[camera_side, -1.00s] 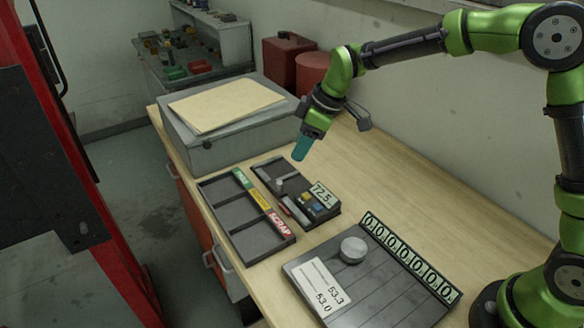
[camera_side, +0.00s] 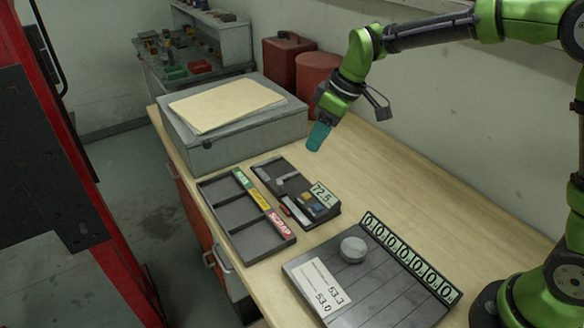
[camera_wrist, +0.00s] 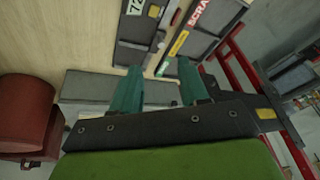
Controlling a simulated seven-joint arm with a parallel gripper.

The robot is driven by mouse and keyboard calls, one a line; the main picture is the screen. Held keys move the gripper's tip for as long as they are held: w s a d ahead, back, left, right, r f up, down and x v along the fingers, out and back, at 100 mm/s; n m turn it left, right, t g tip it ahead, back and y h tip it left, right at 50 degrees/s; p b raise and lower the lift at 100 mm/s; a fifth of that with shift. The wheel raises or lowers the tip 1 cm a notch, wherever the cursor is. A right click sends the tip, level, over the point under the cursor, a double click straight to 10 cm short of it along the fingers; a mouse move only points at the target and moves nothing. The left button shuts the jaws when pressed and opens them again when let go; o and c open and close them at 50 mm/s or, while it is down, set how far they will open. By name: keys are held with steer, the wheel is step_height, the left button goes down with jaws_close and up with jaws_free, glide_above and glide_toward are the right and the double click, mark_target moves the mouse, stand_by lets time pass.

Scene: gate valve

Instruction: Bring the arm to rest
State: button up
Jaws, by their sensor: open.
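My gripper (camera_side: 318,136) hangs above the wooden bench, to the right of the grey box, with its teal fingers pointing down. In the wrist view its two teal fingers (camera_wrist: 158,93) stand apart with nothing between them, so it is open and empty. The black gauge unit (camera_side: 297,192) with a 72.5 display lies below and to the left of the gripper, apart from it. A small light-coloured part (camera_side: 281,181) sits on that unit; I cannot tell its exact kind.
A sorting tray (camera_side: 236,222) with coloured labels, one reading SCRAP, lies left of the gauge unit. A slatted plate (camera_side: 390,287) with a round grey piece (camera_side: 353,249) and a number row lies in front. A grey box (camera_side: 232,130) and red cans (camera_side: 290,62) stand behind. The bench's right side is clear.

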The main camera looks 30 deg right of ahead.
steer(key=s+d+r+m+t, duration=0.1)
steer(key=s+d+r+m, duration=0.1)
steer(key=s, duration=0.5)
steer(key=s+d+r+m+t, duration=0.2)
steer(key=s+m, duration=0.3)
steer(key=s, duration=0.3)
steer(key=s+d+r+m+t+h, duration=0.1)
steer(key=s+d+r+m, duration=0.1)
steer(key=s, duration=0.6)
steer(key=shift+d+r+m, duration=0.15)
steer(key=shift+d+m, duration=0.55)
steer(key=shift+d, duration=0.15)
